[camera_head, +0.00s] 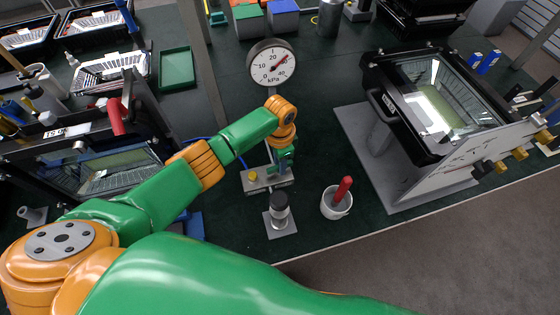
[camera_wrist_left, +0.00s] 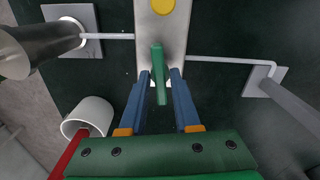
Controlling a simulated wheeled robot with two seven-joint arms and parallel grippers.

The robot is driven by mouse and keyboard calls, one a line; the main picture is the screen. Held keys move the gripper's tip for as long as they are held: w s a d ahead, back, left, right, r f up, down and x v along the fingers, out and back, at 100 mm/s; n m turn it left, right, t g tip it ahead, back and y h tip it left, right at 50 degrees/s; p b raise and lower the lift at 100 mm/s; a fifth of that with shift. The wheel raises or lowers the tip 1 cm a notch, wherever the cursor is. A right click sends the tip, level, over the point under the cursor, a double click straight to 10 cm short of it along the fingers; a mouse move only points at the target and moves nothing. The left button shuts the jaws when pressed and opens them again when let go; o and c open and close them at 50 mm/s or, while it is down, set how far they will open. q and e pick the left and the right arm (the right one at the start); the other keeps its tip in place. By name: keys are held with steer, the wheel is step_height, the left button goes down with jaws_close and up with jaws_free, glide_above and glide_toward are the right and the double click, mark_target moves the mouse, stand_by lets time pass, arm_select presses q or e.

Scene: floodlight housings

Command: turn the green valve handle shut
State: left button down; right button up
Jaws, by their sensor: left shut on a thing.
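The green valve handle (camera_wrist_left: 157,56) shows in the left wrist view as a narrow upright bar in front of a pale metal plate (camera_wrist_left: 175,35) with a yellow disc (camera_wrist_left: 166,5). In the head view my left gripper (camera_head: 283,163) is low over the small valve stand (camera_head: 256,186); the gripper and wrist hide the handle there. My right gripper is not in view.
A grey cylinder on a square plate (camera_head: 280,214) and a white cup (camera_head: 335,207) with a red-handled tool (camera_head: 344,188) stand close in front. A large floodlight housing (camera_head: 440,110) stands at right. A green tray (camera_head: 177,70) lies at back left.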

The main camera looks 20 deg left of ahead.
arm_select(q)
steer(key=shift+r+m, duration=0.1)
steer(key=shift+m, duration=0.6)
steer(key=c, duration=0.8)
jaws_free()
steer(key=shift+c, duration=0.2)
step_height(320, 180, up, 7)
steer(key=shift+r+p, duration=0.1)
steer(key=shift+p, duration=0.25)
